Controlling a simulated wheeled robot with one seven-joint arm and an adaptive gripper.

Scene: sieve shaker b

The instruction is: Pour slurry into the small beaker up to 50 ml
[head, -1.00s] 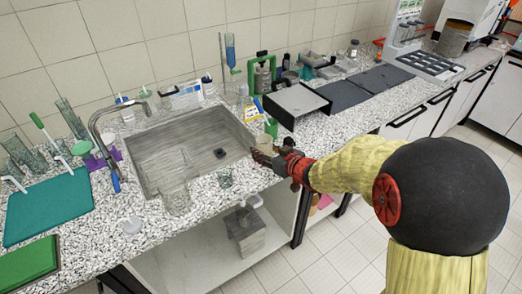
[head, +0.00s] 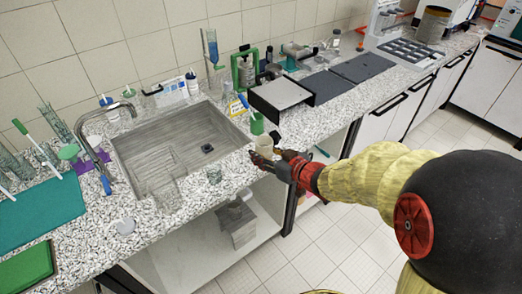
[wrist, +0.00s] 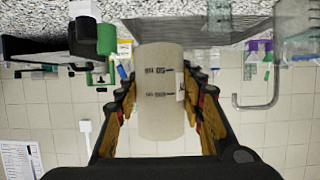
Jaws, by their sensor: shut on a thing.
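My gripper (head: 272,160) is shut on a beige slurry container (head: 264,145). In the wrist view, the container (wrist: 160,110) sits between both fingers, with dark markings and a pale label on its side; its contents are not visible there. In the head view it is close to upright, by the counter's front edge, right of the sink. The small clear beaker (head: 214,176) stands on the counter between the sink and the front edge, left of my gripper and apart from it. I cannot read its level or see slurry in it.
A larger clear vessel (head: 165,190) stands left of the small beaker. The sink (head: 150,150) lies behind them. A green holder (head: 257,124) and a dark-sided box (head: 280,95) stand behind my gripper. A teal mat (head: 35,205) is at left.

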